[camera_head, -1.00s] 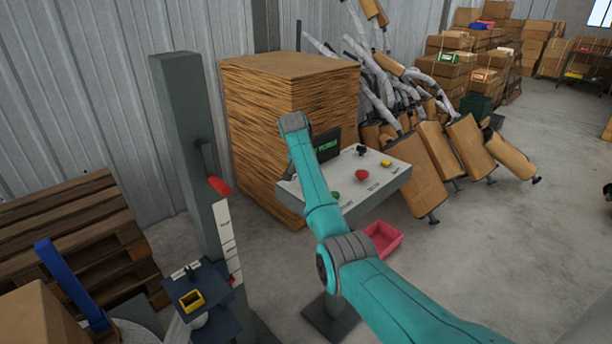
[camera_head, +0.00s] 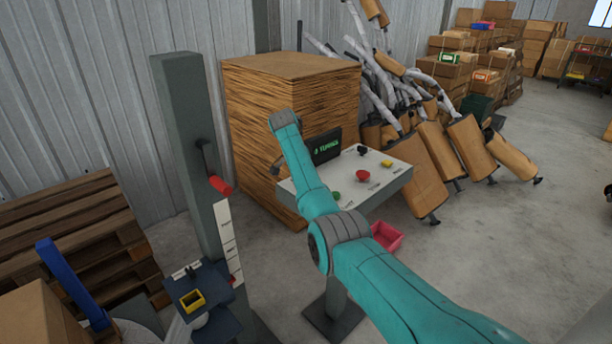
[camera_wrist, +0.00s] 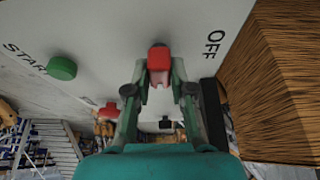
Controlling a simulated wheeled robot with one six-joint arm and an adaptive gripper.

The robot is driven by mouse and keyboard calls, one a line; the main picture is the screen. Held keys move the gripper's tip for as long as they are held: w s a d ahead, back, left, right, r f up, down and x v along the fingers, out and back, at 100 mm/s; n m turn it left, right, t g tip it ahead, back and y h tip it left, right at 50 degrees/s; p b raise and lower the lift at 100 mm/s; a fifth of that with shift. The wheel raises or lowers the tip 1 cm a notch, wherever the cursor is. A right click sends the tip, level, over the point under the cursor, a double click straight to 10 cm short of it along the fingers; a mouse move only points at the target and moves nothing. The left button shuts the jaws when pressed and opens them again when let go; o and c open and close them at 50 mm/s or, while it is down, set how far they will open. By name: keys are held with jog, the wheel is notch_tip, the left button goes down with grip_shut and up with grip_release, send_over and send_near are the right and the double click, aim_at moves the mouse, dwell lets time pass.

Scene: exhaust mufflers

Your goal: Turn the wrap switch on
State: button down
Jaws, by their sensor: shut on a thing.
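The control panel (camera_head: 318,191) stands on a post, with a dark screen showing green text. In the wrist view, a small red switch lever (camera_wrist: 159,59) rises from the pale panel face (camera_wrist: 110,30), with the word OFF printed to its right. My gripper (camera_wrist: 159,76) is shut on this red lever, one finger on each side. The lever's base is partly hidden by the fingers, and any ON mark is out of sight. In the head view my arm hides the lever and the gripper.
A green START button (camera_wrist: 62,68) lies left of my gripper. The panel also carries a red mushroom button (camera_head: 361,176), a yellow knob (camera_head: 386,163) and a black knob (camera_head: 362,150). A cardboard stack (camera_head: 270,100) stands close behind, and a red bin (camera_head: 386,236) on the floor.

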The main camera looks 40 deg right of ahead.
jog(key=c, duration=1)
grip_release()
jog(key=shift+r, duration=0.1)
jog(key=v, duration=1.1)
jog(key=shift+a+r, duration=0.25)
jog(key=shift+r, duration=0.1)
